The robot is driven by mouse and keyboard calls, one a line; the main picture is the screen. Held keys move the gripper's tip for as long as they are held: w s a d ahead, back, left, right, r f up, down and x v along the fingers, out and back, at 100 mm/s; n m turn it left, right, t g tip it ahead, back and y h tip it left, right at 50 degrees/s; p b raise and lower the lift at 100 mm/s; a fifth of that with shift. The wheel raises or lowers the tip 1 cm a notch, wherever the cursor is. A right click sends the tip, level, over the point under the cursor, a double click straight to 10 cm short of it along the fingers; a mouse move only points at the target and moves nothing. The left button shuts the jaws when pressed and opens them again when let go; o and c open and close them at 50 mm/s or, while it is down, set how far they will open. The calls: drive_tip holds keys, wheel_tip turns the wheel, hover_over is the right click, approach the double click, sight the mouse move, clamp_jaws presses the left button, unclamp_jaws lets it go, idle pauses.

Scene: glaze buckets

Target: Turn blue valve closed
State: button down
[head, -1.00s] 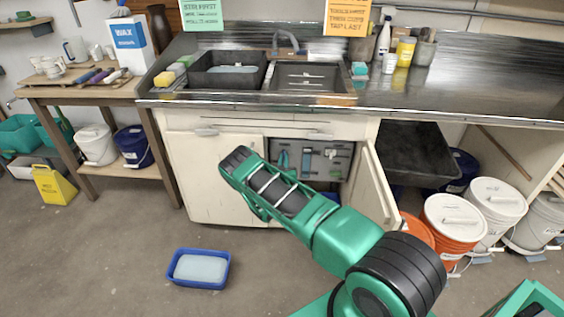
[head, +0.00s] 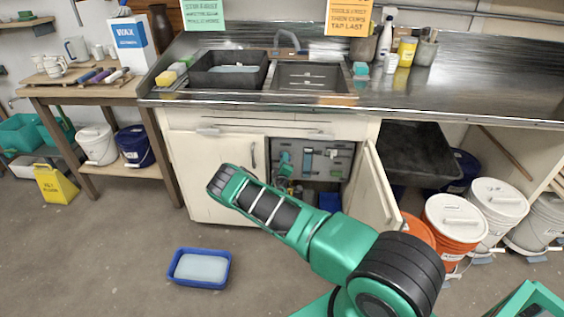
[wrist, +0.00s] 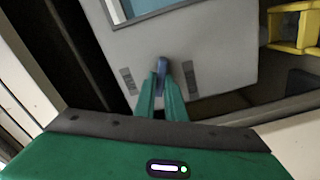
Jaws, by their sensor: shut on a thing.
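The blue valve (wrist: 162,67) shows in the wrist view as a small dark blue handle in front of a pale grey panel (wrist: 218,68). My gripper (wrist: 162,80) has its two green fingers closed on either side of this handle. The handle stands nearly upright in the wrist view, and its lower part is hidden between the fingers. In the head view the grey panel (head: 335,172) is inside the open cabinet under the sink. I cannot make out the blue handle clearly there.
The cabinet's open door (head: 377,190) stands to the right of the opening, close to my arm. The closed left door (head: 200,190) is on the other side. A blue tub (head: 199,282) lies on the floor. A yellow object (wrist: 291,27) is at the wrist view's right.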

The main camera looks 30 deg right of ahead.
drive_tip(key=n, duration=0.3)
drive_tip(key=a+n, duration=0.1)
drive_tip(key=n, duration=0.1)
drive_tip(key=shift+w+f, duration=0.2)
drive_tip(key=shift+f, duration=0.1)
idle(0.5)
drive_tip(key=c, duration=1.9)
unclamp_jaws()
drive_tip(key=shift+d, duration=0.1)
drive_tip(key=shift+o, duration=0.4)
drive_tip(key=shift+s+d, duration=0.1)
drive_tip(key=shift+d, duration=0.05)
drive_tip(key=v, duration=1)
drive_tip(key=shift+s+a, duration=0.3)
